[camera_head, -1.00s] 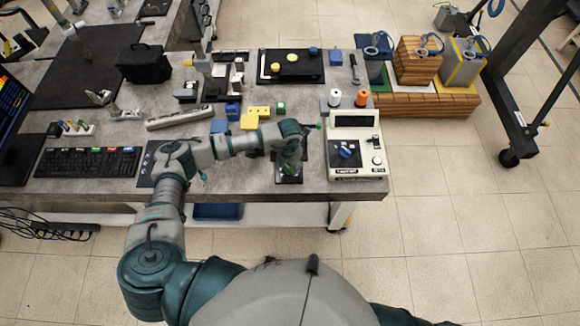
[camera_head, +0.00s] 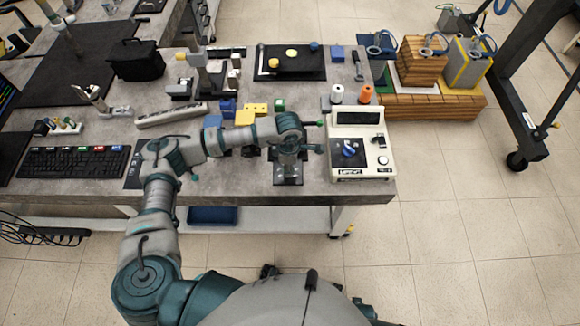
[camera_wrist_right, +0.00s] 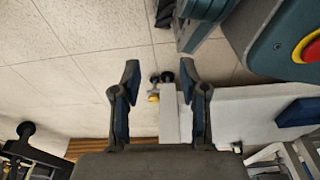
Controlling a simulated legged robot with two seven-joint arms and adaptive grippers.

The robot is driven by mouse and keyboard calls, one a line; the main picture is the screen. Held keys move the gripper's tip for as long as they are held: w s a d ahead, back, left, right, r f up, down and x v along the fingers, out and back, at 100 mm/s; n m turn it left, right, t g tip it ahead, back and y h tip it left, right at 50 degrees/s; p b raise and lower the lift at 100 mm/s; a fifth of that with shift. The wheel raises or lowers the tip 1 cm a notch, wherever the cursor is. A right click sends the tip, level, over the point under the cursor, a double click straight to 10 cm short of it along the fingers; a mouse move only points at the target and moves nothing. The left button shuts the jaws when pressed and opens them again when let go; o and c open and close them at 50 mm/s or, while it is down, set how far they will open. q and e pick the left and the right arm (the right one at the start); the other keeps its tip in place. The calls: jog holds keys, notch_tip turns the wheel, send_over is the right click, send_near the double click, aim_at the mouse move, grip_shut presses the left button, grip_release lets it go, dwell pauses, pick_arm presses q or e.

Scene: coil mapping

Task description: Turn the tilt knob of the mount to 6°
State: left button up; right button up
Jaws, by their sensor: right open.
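My left arm reaches in from the left over the front of the table, and my left gripper (camera_head: 290,150) points down near the front edge. A small dark plate (camera_head: 288,179) with a grey part on it lies right under this gripper, possibly the mount. The gripper and arm cover most of it. I cannot make out a tilt knob or an angle reading, nor whether the left fingers touch anything. My right gripper (camera_wrist_right: 160,74) is open and empty in the right wrist view, away from the tabletop items, with floor and a table leg behind it.
A white instrument (camera_head: 358,116) with a blue knob (camera_head: 348,149) stands just right of my left gripper. White (camera_head: 337,94) and orange (camera_head: 366,94) spools stand behind it. Yellow and blue blocks (camera_head: 245,118) lie behind my forearm. A keyboard (camera_head: 72,161) is at the left.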

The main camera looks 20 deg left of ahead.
pick_arm(q)
jog(key=m+b, duration=0.2)
jog(key=m, duration=0.1)
jog(key=shift+a+f, duration=0.15)
jog(key=shift+f, duration=0.05)
jog(key=shift+r+m+b, duration=0.2)
jog(key=shift+m+b, duration=0.1)
jog(key=shift+m, duration=0.2)
pick_arm(e)
jog(key=w+r, duration=0.4)
jog(key=r, duration=0.2)
jog(key=shift+w+a, duration=0.4)
pick_arm(q)
jog(key=o, duration=1.1)
jog(key=shift+a, duration=0.1)
jog(key=shift+o, duration=0.2)
jog(key=shift+a, duration=0.1)
pick_arm(e)
jog(key=shift+w+a+r, duration=0.1)
pick_arm(q)
jog(key=shift+r, duration=0.3)
notch_tip(320, 180, up, 11)
jog(key=shift+r, duration=0.15)
